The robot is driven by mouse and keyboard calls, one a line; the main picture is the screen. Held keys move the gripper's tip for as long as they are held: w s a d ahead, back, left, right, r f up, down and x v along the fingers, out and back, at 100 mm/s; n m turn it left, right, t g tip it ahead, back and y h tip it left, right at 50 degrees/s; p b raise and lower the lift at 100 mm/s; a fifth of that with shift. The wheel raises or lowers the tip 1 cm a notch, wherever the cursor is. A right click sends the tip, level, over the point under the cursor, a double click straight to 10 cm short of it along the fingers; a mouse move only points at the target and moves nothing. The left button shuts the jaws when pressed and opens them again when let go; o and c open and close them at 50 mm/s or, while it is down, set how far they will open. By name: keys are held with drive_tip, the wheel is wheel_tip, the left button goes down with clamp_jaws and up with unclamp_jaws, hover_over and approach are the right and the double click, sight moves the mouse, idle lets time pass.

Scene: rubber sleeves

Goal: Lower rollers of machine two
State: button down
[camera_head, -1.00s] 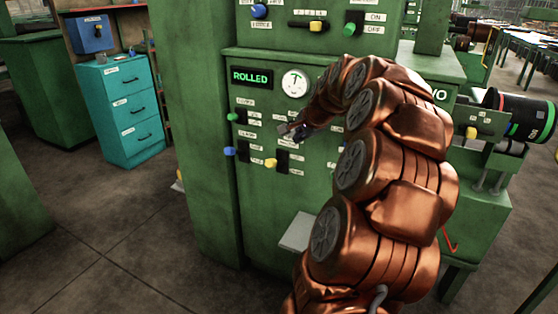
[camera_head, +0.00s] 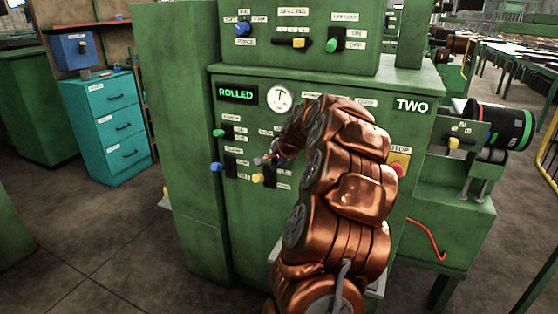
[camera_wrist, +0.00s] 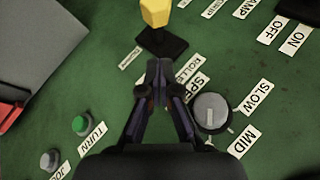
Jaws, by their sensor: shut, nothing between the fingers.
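Machine two's green panel, marked TWO (camera_head: 413,105), stands in front of me with a lit ROLLED display (camera_head: 237,94). A yellow-knobbed lever (camera_head: 257,178) sits low on it, on a black plate (camera_head: 270,176). In the wrist view the yellow knob (camera_wrist: 155,12) stands at the top, above its black plate (camera_wrist: 162,42); a partly hidden label by the plate seems to begin ROLLE. My gripper (camera_head: 262,160) is shut and empty close to this lever. In the wrist view its fingertips (camera_wrist: 160,66) point at the plate, with no clear contact on the knob.
A grey speed dial (camera_wrist: 211,112) sits right of the fingers in the wrist view; a green button (camera_wrist: 82,125) is at left. A blue-knobbed lever (camera_head: 216,167) and a green-knobbed one (camera_head: 219,133) are left of the yellow lever. A red stop button (camera_head: 398,169) is at right.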

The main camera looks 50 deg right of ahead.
sight(263, 178)
drive_tip(key=shift+w+a+f, duration=1.05)
drive_tip(key=shift+w+f, duration=0.05)
drive_tip(key=shift+f, duration=0.15)
